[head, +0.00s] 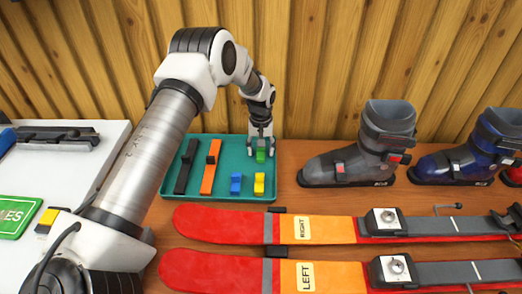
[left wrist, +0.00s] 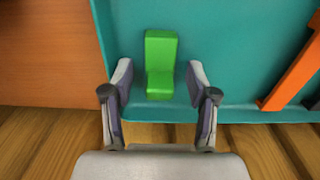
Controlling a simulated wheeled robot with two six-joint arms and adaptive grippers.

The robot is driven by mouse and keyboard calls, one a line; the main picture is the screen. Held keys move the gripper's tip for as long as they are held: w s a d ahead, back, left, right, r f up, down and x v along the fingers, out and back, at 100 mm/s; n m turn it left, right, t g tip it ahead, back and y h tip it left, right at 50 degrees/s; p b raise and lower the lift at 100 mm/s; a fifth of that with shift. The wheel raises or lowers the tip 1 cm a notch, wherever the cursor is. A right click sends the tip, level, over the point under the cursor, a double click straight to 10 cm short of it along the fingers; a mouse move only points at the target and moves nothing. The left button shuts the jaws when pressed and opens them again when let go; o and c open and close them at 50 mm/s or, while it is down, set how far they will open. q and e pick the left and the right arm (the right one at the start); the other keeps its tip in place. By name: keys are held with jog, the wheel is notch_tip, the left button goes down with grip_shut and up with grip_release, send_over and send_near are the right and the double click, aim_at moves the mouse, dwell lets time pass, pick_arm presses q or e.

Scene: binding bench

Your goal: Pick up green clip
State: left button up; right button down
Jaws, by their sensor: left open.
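The green clip (head: 261,156) lies in the teal tray (head: 223,194), near the tray's back right corner. In the left wrist view the green clip (left wrist: 161,62) is whole and unobstructed, with its near end close to the tray's back wall. My left gripper (head: 260,147) is above the clip in the head view. In the left wrist view its two fingers (left wrist: 160,82) are apart, one on each side of the clip's near end, with a gap on both sides. It holds nothing. My right gripper is not in view.
The tray also holds a black strap (head: 186,167), an orange strap (head: 210,167), a blue clip (head: 236,183) and a yellow clip (head: 259,184). A grey ski boot (head: 360,150) stands right of the tray. Two red skis (head: 225,223) lie in front. A wooden wall rises behind.

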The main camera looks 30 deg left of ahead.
pick_arm(q)
jog(key=shift+s+d, duration=0.1)
jog(key=shift+c, duration=1)
grip_shut()
